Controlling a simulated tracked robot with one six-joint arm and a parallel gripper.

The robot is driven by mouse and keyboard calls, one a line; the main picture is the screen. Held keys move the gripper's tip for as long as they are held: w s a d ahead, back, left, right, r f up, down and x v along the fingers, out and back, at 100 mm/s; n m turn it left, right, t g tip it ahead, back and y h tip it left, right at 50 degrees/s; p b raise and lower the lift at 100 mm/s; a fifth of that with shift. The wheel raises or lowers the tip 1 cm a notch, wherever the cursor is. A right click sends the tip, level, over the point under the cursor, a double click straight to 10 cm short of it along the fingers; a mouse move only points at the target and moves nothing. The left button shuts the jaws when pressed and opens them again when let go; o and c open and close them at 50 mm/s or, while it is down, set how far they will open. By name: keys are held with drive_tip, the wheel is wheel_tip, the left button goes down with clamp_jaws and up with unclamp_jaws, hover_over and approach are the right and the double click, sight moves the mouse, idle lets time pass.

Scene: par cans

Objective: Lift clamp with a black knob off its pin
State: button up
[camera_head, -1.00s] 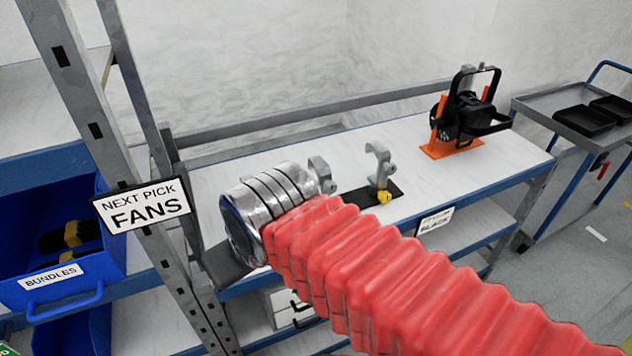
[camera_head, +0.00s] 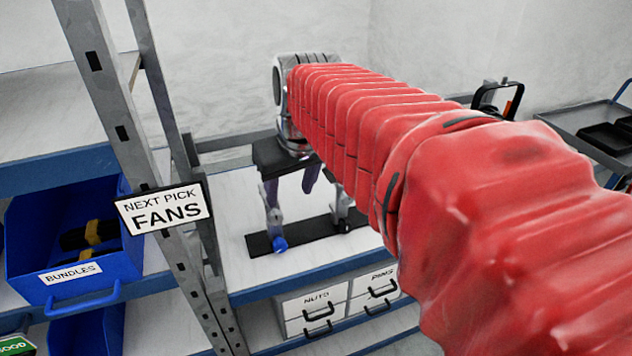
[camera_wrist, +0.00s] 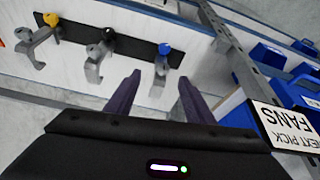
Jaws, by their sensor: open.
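The clamp with a black knob (camera_wrist: 96,60) is a grey metal hook in the middle of a black pin rail (camera_wrist: 135,46) in the wrist view. In the head view it shows in part beside my arm (camera_head: 343,207). A clamp with a blue knob (camera_wrist: 159,76) is to its right, and a clamp with a yellow knob (camera_wrist: 36,46) to its left. My gripper (camera_wrist: 159,80) is open and empty, its two dark purple fingers pointing at the rail. In the wrist view the blue-knob clamp shows between the fingers and the black-knob clamp lies left of them. The pins are hidden.
The rail lies on a white shelf with a blue edge (camera_head: 300,280). A metal upright (camera_head: 125,130) with a "NEXT PICK FANS" sign (camera_head: 163,207) stands left. A blue bin (camera_head: 75,240) is beyond it. A black lamp (camera_head: 497,98) is partly hidden behind my arm.

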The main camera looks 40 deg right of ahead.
drive_tip(key=w+d, duration=0.3)
drive_tip(key=d, duration=0.6)
drive_tip(key=m+g, duration=0.1)
hover_over(340, 183)
drive_tip(key=s+d, duration=0.1)
drive_tip(key=s, duration=0.1)
drive_tip(key=shift+r, duration=0.25)
drive_tip(key=shift+w, duration=0.1)
drive_tip(key=shift+x, duration=4.35)
drive_tip(key=shift+x, duration=2.6)
drive_tip(key=shift+a, duration=0.2)
